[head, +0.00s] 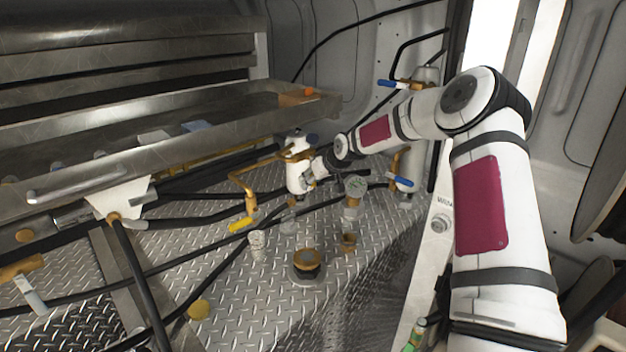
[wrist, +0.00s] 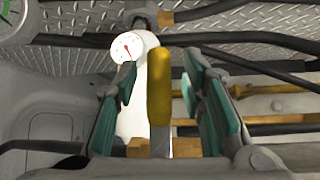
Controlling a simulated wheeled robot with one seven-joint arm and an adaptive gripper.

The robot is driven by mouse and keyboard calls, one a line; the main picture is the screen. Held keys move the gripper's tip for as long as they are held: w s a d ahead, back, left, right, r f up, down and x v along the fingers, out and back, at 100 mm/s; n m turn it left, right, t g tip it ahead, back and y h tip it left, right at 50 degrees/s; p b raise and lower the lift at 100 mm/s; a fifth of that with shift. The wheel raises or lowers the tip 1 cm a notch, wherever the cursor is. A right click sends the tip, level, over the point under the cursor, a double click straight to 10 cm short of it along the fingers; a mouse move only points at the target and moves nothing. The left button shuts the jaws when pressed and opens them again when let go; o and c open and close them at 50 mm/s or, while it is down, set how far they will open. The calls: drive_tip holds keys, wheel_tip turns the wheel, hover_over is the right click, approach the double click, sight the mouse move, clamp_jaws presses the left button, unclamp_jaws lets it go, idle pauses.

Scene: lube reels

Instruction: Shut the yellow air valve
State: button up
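The yellow air valve handle (wrist: 158,105) is an upright lever in the middle of the wrist view. My gripper (wrist: 160,76) is open, with its teal-padded fingers on either side of the handle. A gap shows between the handle and the left finger; the right finger is close to it, and I cannot tell whether they touch. In the head view my gripper (head: 312,174) is small and dark, beside a white canister (head: 296,176). I cannot make out the gripped-over handle there.
A yellow lever (head: 240,225) sits on a brass pipe to the left. Blue-handled valves (head: 400,181) stand at right. A steel tray (head: 130,135) overhangs at left. Black hoses cross the diamond-plate floor (head: 225,290). A round gauge (wrist: 127,46) shows beyond the handle.

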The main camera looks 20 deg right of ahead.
drive_tip(key=v, duration=1.2)
drive_tip(key=s+a+r+g+h, duration=0.2)
drive_tip(key=s+a+r, duration=0.2)
drive_tip(key=s+a, duration=0.4)
drive_tip(key=s+a+r+g+h, duration=0.1)
drive_tip(key=s+a+r, duration=0.35)
drive_tip(key=s, duration=0.55)
drive_tip(key=s+a+r, duration=0.1)
drive_tip(key=s+a, duration=0.2)
drive_tip(key=s, duration=0.9)
drive_tip(key=s+a+r+m+y, duration=0.1)
drive_tip(key=s+a+r, duration=0.1)
drive_tip(key=s, duration=1)
drive_tip(key=shift+a+m, duration=0.3)
drive_tip(key=shift+a, duration=0.3)
